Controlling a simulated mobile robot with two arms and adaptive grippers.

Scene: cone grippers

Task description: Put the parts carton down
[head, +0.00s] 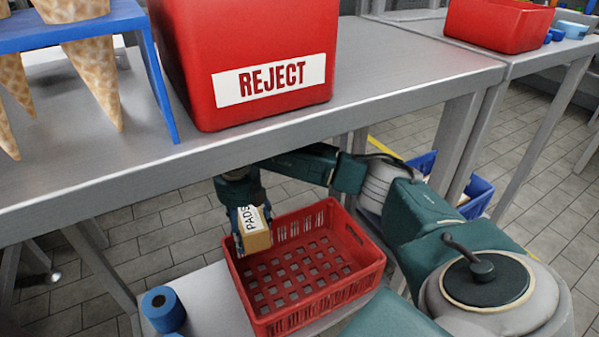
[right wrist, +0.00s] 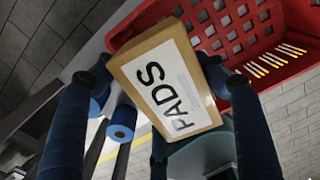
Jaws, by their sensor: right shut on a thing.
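A small tan carton (head: 259,241) with a white label reading PADS is in my right gripper (head: 247,222), near the left rim of a red crate in the head view. My right gripper comes in beneath the table and is shut on the carton. In the right wrist view the carton (right wrist: 205,108) is tilted between the dark blue fingers, with its label facing the camera. No label reading "parts" shows. My left gripper is not in view.
The open red crate (head: 358,262) looks empty and stands on a low grey surface (head: 205,288). A blue roll (head: 163,310) stands left of it. Above, the steel table (head: 390,60) carries a red REJECT bin (head: 200,60) and a blue cone stand (head: 160,80).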

